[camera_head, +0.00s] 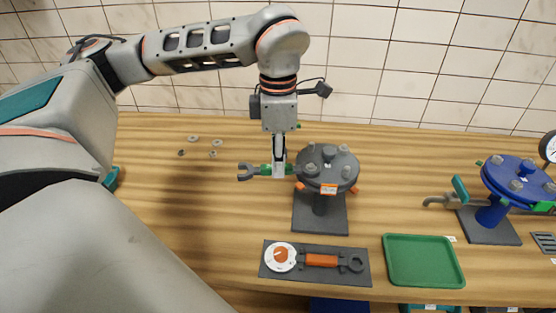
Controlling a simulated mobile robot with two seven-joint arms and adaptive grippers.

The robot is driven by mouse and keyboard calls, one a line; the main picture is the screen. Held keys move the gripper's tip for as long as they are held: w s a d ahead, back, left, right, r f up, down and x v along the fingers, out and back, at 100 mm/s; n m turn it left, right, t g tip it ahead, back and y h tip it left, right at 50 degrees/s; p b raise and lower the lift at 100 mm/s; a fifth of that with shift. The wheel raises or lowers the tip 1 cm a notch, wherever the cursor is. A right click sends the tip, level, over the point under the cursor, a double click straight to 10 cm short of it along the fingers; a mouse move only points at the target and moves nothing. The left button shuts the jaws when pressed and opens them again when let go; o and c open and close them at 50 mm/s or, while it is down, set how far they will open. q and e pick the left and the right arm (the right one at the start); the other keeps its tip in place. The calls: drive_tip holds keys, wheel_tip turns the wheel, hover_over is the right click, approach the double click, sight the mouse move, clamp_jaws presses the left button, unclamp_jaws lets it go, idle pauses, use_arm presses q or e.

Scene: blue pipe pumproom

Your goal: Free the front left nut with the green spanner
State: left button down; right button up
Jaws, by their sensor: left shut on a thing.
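The green spanner (265,170) is level, with its dark open jaw to the left. My left gripper (279,172) points down and is shut on its green middle. The spanner's right end reaches the left edge of the grey flange (327,163), which stands on a pedestal. Several nuts and bolts stand on the flange. The front left nut (311,169) is just right of the spanner's end; I cannot tell whether they touch. My right gripper is not in view.
A dark mat (362,277) in front holds an orange spanner (321,260) and a round dial (280,256). A green tray (423,261) lies right of it. A blue flange (518,174) stands at right. Small loose parts (217,142) lie at the back left.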

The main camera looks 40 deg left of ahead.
use_arm(q)
drive_tip(key=shift+r+p, duration=0.3)
drive_tip(key=shift+p, duration=0.1)
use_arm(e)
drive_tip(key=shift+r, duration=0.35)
use_arm(q)
drive_tip(key=shift+r, duration=0.1)
drive_tip(key=shift+r+p, duration=0.45)
drive_tip(key=shift+r, duration=1.2)
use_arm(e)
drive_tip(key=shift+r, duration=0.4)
